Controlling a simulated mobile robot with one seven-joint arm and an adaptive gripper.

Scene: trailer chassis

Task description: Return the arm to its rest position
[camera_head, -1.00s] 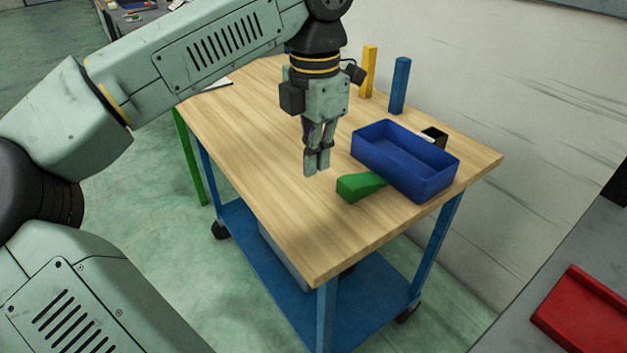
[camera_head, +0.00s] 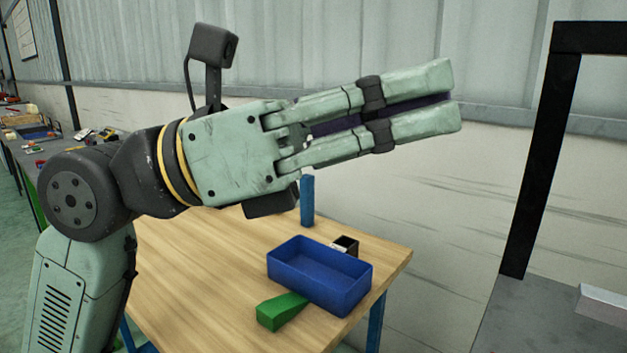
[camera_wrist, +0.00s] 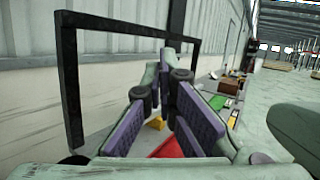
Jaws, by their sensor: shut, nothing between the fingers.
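My gripper (camera_head: 452,98) is raised high in the head view, above the wooden table. It points right and lies nearly level, with its two pale green fingers side by side. The fingers are shut and hold nothing. In the wrist view my gripper (camera_wrist: 166,64) points away from the camera, with purple pads on the inner finger sides. My forearm rises at the left of the head view, bent at the wrist.
The wooden table (camera_head: 200,290) bears a blue tray (camera_head: 318,285), a green wedge (camera_head: 281,311), a small black box (camera_head: 346,245) and a blue post (camera_head: 307,200). A black frame (camera_head: 540,165) stands at right. A red object (camera_wrist: 168,149) and a yellow object (camera_wrist: 156,123) lie beyond my gripper.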

